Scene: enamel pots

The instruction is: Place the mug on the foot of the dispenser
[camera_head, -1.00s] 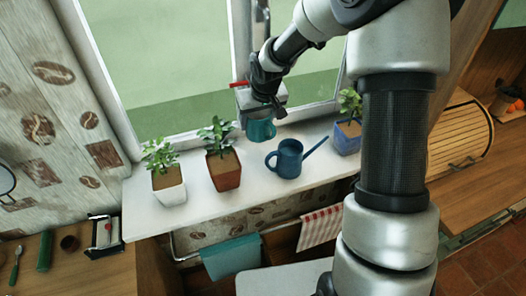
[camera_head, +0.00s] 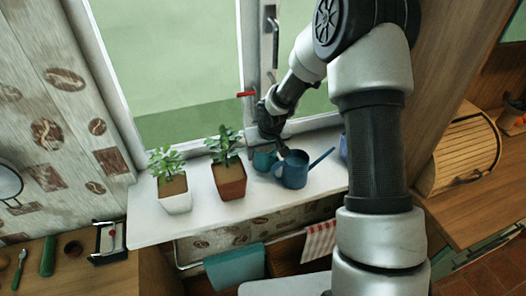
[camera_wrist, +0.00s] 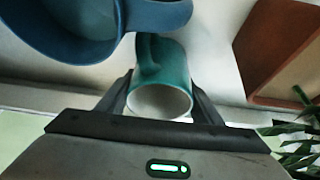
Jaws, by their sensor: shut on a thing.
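A teal mug (camera_head: 265,160) is between the fingers of my gripper (camera_head: 270,146), at the windowsill just left of the blue watering can (camera_head: 293,170). In the wrist view the mug (camera_wrist: 163,68) has its pale open mouth toward the camera, and my gripper (camera_wrist: 162,88) is shut on it. The can (camera_wrist: 75,28) is very close to the mug there; I cannot tell whether they touch, or whether the mug rests on the sill.
A terracotta pot (camera_head: 231,182) and a white pot (camera_head: 175,201) with plants stand on the sill (camera_head: 145,228) left of the mug. A blue pot is mostly hidden behind my arm. A teal towel (camera_head: 235,268) hangs below. A roll-top bread box (camera_head: 465,152) is at right.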

